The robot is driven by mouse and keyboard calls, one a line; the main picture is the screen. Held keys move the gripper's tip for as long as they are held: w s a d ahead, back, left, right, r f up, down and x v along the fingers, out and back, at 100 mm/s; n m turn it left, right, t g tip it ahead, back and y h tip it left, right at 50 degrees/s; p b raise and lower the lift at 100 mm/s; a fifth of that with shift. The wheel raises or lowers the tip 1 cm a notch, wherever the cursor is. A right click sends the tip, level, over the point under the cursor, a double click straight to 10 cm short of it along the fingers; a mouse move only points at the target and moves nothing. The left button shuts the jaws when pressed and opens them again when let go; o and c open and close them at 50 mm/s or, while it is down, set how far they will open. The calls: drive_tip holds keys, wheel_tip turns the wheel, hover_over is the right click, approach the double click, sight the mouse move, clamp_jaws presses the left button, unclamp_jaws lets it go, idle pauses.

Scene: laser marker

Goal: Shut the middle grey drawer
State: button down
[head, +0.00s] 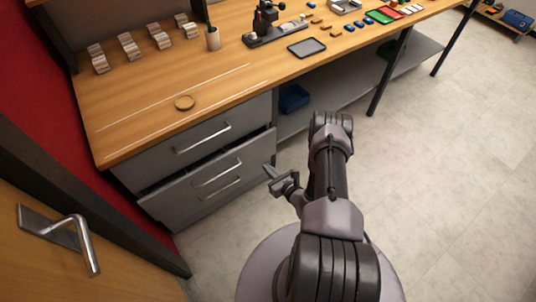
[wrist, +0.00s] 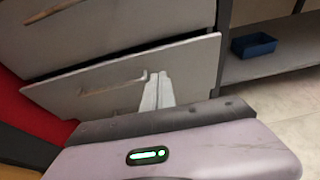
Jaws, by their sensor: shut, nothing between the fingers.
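The middle grey drawer (head: 245,160) stands partly open under the left end of the workbench, with a dark gap along its top edge. Its bar handle (head: 218,173) faces me. In the wrist view the drawer front (wrist: 200,68) fills the middle, with its handle (wrist: 112,83) left of my fingers. My gripper (head: 268,172) is shut and empty, near the right end of the drawer front. In the wrist view the two fingers (wrist: 158,78) lie together before the front, just right of the handle. I cannot tell whether they touch it.
The top drawer (head: 155,162) above looks shut; another handle (head: 221,189) shows below. A blue bin (head: 293,98) sits on the lower shelf to the right. A wooden door (head: 60,255) stands at the left. The floor (head: 440,150) to the right is clear.

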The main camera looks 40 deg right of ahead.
sight(247, 145)
drive_tip(key=b+x, duration=0.1)
drive_tip(key=x, duration=0.3)
drive_tip(key=b+x, duration=0.2)
drive_tip(key=x, duration=0.3)
drive_tip(key=b+x, duration=0.2)
drive_tip(key=x, duration=0.2)
drive_tip(key=shift+w+d+r, duration=0.1)
drive_tip(key=shift+w+r, duration=0.15)
drive_tip(key=shift+w, duration=0.05)
drive_tip(key=shift+w+r+b, duration=0.15)
drive_tip(key=shift+w+b, duration=0.15)
drive_tip(key=shift+w, duration=0.1)
